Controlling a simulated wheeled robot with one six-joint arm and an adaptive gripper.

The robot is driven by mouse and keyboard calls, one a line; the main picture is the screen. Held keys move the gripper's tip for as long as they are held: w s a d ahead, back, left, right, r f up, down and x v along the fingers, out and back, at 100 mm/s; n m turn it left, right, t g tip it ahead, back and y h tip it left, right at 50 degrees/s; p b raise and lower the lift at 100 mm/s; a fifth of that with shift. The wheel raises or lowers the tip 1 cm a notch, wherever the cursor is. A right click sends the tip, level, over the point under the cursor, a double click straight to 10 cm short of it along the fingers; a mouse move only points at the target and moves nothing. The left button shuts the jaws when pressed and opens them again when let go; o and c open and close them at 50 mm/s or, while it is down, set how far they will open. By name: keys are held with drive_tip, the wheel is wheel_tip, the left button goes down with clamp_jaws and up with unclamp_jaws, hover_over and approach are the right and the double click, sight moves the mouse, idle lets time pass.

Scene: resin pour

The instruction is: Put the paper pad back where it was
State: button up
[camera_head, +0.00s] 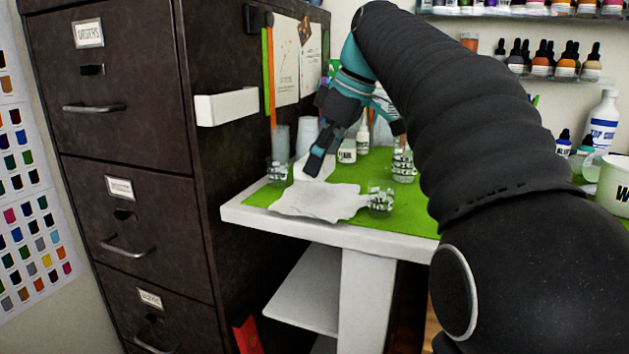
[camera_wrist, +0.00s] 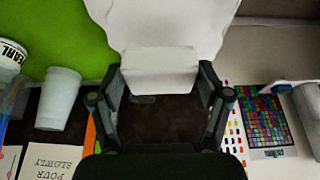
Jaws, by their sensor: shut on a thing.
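The paper pad is a small white block that shows in the wrist view (camera_wrist: 160,66), between my fingers. My gripper (camera_wrist: 160,82) is shut on it. In the head view my gripper (camera_head: 314,166) points down over the left part of the green mat, and a bit of the pad (camera_head: 301,168) shows beside the fingers. A crumpled white sheet (camera_head: 318,204) lies flat on the mat just below the pad. I cannot tell whether pad and sheet touch.
The green mat (camera_head: 404,225) covers a white table (camera_head: 300,226). Clear cups (camera_head: 380,201) stand near the sheet, with more cups and bottles behind. A dark filing cabinet (camera_head: 120,130) stands left, with a white holder (camera_head: 227,106) on its side. Bottles (camera_head: 603,121) crowd the right.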

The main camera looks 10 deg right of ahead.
sight(321, 180)
drive_tip(key=shift+f+b, duration=2.15)
drive_tip(key=shift+b, duration=0.05)
drive_tip(key=shift+r, duration=0.15)
drive_tip(key=o, duration=1.4)
drive_tip(key=p+v, duration=0.4)
drive_tip(key=v, duration=0.8)
drive_tip(key=shift+w+a, duration=0.1)
